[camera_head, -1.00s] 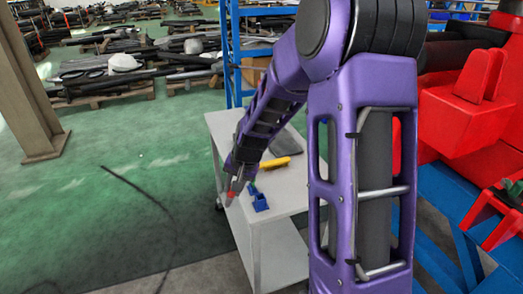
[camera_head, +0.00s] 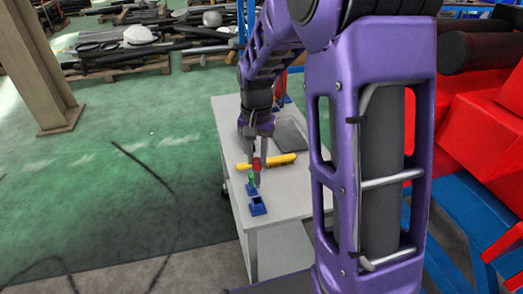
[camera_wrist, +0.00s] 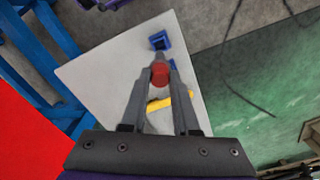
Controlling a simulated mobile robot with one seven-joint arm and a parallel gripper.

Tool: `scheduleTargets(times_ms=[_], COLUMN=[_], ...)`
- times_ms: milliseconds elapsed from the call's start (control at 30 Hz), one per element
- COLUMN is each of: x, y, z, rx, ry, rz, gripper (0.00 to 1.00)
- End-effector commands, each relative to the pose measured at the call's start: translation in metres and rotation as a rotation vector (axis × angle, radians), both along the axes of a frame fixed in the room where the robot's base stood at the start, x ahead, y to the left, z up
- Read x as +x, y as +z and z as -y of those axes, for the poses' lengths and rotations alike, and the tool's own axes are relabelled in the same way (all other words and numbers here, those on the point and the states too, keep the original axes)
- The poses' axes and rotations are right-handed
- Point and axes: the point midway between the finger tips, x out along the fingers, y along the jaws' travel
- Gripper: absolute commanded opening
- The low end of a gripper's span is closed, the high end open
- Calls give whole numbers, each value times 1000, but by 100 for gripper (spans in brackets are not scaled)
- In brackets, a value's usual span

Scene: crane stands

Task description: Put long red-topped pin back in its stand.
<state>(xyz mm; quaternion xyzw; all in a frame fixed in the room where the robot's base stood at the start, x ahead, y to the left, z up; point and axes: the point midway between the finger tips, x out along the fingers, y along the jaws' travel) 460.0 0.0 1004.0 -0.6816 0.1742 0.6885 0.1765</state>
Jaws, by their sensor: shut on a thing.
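My gripper (camera_head: 257,157) points down over the light grey cart top and is shut on the red-topped pin (camera_head: 257,163). The pin hangs about upright, its grey shaft below the fingers. In the wrist view my gripper (camera_wrist: 160,72) has the pin's red top (camera_wrist: 160,76) between its fingertips. A blue stand (camera_head: 258,206) with an empty-looking opening is just below and nearer than the pin's lower end; it also shows in the wrist view (camera_wrist: 159,41). A second blue stand (camera_head: 251,189), with a green-topped piece (camera_head: 251,178), is just behind it and partly hidden by the pin.
A yellow object (camera_head: 272,161) lies on the cart top (camera_head: 287,202) behind the stands, with a dark flat item (camera_head: 290,135) farther back. Red machinery and blue frames are at the right. Green floor is open at the left.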

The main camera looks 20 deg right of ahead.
Motion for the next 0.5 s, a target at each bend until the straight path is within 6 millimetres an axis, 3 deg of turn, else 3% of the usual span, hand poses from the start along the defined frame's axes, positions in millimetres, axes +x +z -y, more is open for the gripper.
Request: scheduleTargets(times_ms=[500], x=[0], y=[3], z=[0], rx=[0], ry=[43], rz=[1], gripper=[0])
